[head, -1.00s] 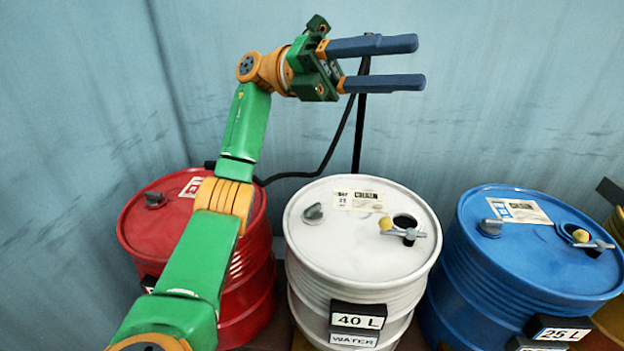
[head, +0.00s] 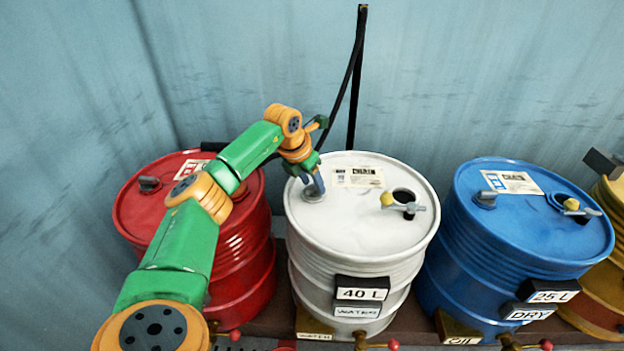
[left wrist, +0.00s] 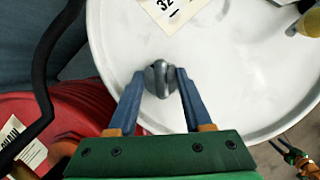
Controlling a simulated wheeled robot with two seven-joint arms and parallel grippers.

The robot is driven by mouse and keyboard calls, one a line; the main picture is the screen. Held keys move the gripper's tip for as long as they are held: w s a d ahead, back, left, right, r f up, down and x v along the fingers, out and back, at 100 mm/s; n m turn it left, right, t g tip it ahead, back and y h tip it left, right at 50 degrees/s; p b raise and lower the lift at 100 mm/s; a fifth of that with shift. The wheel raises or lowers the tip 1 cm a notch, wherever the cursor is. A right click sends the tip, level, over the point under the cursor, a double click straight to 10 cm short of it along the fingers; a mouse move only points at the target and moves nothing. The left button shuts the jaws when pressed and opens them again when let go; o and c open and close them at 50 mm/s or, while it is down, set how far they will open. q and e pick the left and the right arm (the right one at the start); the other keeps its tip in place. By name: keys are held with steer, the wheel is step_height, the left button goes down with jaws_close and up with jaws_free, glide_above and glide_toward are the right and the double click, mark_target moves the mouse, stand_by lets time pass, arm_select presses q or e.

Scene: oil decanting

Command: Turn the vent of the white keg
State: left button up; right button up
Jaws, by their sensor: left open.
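The white keg (head: 350,222) stands in the middle of the head view, with "40 L" and "WATER" plates on its front. Its vent, a small grey knob, shows in the left wrist view (left wrist: 160,78) near the rim of the lid. My left gripper (head: 315,190) points down at the vent. In the left wrist view its blue fingers (left wrist: 156,84) are open, one on each side of the vent. I cannot tell whether they touch it. In the head view the fingers mostly hide the vent.
A red keg (head: 150,215) stands at the left, under my left arm, and a blue keg (head: 530,240) at the right. The white lid also has an open hole with a yellow-knobbed grey fitting (head: 402,203). A black hose and post (head: 355,80) rise behind.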

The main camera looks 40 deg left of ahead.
arm_select(q)
steer(key=shift+d, duration=0.1)
jaws_close()
steer(key=shift+r+n+y+p, duration=0.2)
steer(key=shift+n+y+p, duration=0.1)
steer(key=shift+n+p, duration=0.45)
steer(key=shift+n+y+p, duration=0.3)
steer(key=shift+n+p, duration=0.05)
steer(key=shift+n, duration=0.5)
steer(key=shift+d+f+n+g+y+p, duration=0.1)
steer(key=shift+n+g+y+p, duration=0.2)
steer(key=shift+n, duration=0.75)
steer(key=shift+n+g+y+p, duration=0.1)
steer(key=shift+n+y+p, duration=0.3)
steer(key=shift+n, duration=0.65)
jaws_free()
steer(key=shift+w, duration=0.1)
